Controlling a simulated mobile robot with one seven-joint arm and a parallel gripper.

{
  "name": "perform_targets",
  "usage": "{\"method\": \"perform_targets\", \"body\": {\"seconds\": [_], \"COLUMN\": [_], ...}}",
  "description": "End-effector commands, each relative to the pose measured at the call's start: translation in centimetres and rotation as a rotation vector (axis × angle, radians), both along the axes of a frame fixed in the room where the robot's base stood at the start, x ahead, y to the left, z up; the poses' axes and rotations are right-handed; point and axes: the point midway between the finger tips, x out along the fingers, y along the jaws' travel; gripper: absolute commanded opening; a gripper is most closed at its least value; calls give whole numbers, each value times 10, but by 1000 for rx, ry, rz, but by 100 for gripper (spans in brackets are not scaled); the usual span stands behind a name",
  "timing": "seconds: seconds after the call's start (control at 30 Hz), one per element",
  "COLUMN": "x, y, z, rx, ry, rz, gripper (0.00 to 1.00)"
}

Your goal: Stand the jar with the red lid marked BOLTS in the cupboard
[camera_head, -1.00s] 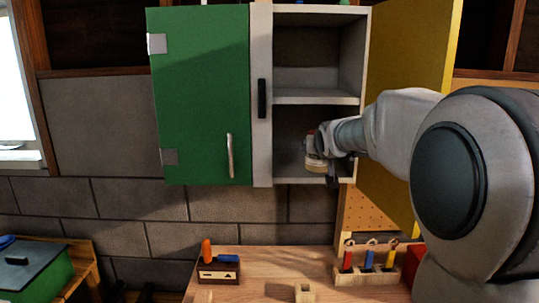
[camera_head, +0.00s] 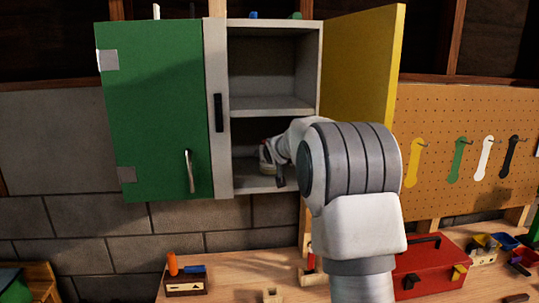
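The cupboard (camera_head: 219,180) hangs on the wall, its green left door (camera_head: 152,110) shut and its yellow right door (camera_head: 362,80) swung wide open. A small pale jar with some red on it (camera_head: 265,158) is in the lower right compartment. Its label is too small to read, and its right side is hidden by my gripper. My gripper (camera_head: 275,163) reaches into that compartment from the right and appears shut on the jar. The fingers are mostly hidden, with one dark part hanging at the right. I cannot tell whether the jar's base touches the compartment floor (camera_head: 258,185).
The upper compartment (camera_head: 265,70) looks empty. The shelf (camera_head: 270,104) lies close above the jar and my wrist. Below, the wooden workbench (camera_head: 235,285) holds a small tool block (camera_head: 186,287) and a red toolbox (camera_head: 430,268). A pegboard with wrenches (camera_head: 465,190) is at the right.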

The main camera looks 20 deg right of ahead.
Motion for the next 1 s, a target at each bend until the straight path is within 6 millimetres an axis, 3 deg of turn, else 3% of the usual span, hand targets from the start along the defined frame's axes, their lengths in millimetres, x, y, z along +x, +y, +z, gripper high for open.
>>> {"method": "perform_targets", "body": {"seconds": [0.43, 0.47, 0.53, 0.9, 1.0], "x": [0, 0, 0, -1, -11], "y": [0, 0, 0, 0, 2], "z": [-8, -7, -7, -1, 0], "rx": [0, 1, 1, 1, 0], "ry": [-4, -1, -1, -2, -3], "rz": [0, 0, 0, 0, 0], "gripper": [3, 86, 99, 100, 100]}}
